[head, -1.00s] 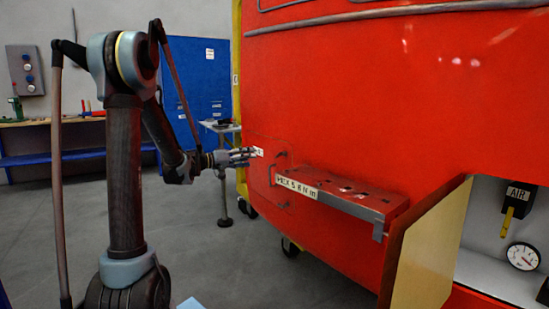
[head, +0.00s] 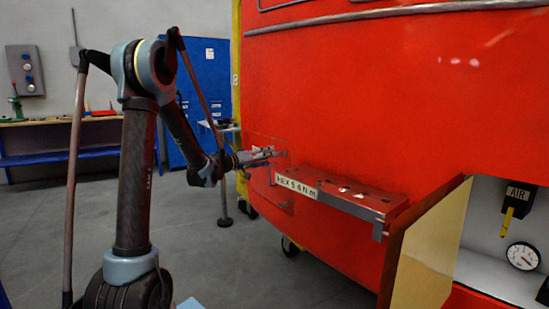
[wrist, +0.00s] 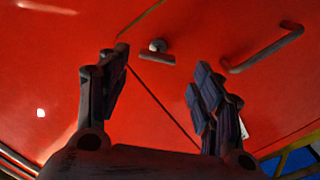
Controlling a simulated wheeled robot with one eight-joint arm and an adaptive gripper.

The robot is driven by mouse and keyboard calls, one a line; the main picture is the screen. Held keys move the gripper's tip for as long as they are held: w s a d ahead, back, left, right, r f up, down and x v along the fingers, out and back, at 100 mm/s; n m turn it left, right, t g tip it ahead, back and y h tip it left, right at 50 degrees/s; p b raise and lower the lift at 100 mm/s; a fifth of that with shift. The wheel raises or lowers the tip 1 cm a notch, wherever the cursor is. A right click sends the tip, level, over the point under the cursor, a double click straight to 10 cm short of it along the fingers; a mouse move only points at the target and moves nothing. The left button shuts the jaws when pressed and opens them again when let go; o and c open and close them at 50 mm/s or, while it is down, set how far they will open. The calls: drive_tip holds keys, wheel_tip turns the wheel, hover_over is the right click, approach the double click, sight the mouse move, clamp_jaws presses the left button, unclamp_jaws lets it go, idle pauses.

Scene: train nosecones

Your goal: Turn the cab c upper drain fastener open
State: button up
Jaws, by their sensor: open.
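The upper drain fastener (wrist: 157,54), a small dark T-shaped piece, sits on the red panel in the wrist view, beside a panel seam. In the head view it is at the tips of my gripper (head: 270,154) and partly hidden. In the wrist view my gripper (wrist: 160,72) is open and empty, with one finger to each side of the fastener's line. The fastener shows just beyond the fingertips, and I see no contact. The drain panel (head: 262,190) is closed against the red cab (head: 370,100).
A bar handle (wrist: 262,52) stands out from the panel right of the fastener in the wrist view. A red shelf (head: 350,190) labelled "HEX 5 6 Nm" juts out just right of my gripper. An open hatch with a gauge (head: 523,256) lies farther right.

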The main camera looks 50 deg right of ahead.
drive_tip(key=shift+x, duration=3.1)
drive_tip(key=shift+c, duration=0.6)
drive_tip(key=c, duration=1)
drive_tip(key=shift+s+a, duration=0.1)
drive_tip(key=shift+a, duration=0.3)
drive_tip(key=shift+d, duration=0.1)
drive_tip(key=shift+c, duration=0.6)
drive_tip(key=shift+o, duration=0.4)
drive_tip(key=shift+w+d, duration=0.25)
drive_tip(key=shift+d, duration=0.05)
